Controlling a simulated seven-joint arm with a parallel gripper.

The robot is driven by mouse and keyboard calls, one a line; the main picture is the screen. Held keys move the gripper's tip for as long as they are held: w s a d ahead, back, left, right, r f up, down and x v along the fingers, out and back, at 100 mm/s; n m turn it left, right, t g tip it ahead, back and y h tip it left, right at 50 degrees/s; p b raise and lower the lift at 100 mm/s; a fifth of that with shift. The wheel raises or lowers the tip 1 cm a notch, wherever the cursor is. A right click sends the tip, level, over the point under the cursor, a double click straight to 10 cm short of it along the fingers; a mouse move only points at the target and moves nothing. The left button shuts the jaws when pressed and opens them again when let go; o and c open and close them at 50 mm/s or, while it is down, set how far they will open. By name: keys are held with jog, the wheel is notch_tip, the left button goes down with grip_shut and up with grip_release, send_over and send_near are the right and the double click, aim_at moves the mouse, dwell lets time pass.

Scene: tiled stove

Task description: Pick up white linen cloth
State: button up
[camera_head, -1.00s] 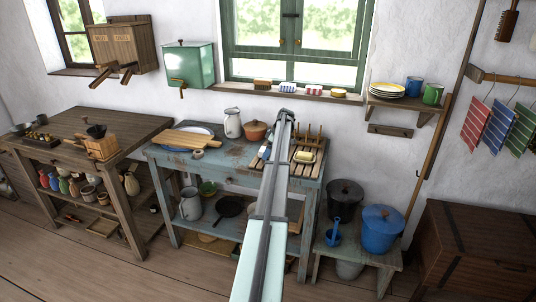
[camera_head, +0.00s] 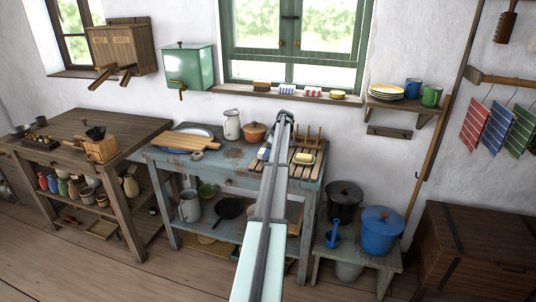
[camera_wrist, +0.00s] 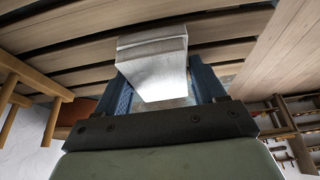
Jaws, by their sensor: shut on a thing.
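My gripper (camera_wrist: 165,88) is shut on a pale, whitish-grey folded piece, which looks like the white linen cloth (camera_wrist: 152,62). The cloth sits between the two blue fingers in the wrist view, and its far end sticks out past them. Wooden slats show behind it; I cannot tell whether it touches them. In the head view my arm reaches over the worn blue table (camera_head: 233,172) and hides most of the gripper. A small pale and blue patch shows just left of the arm, too small to tell apart.
A slatted wooden rack (camera_head: 298,171) with a yellow block (camera_head: 304,158) lies right of my arm. A brown pot (camera_head: 255,132), white jug (camera_head: 232,124) and cutting board (camera_head: 187,141) stand to the left. The windowsill (camera_head: 300,97) behind holds several small items.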

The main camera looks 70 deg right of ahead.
notch_tip(320, 180, up, 10)
dwell(0.5)
jog(key=o, duration=0.6)
jog(key=c, duration=0.4)
jog(key=s+d, duration=0.1)
jog(key=s, duration=1.7)
jog(key=shift+r, duration=0.15)
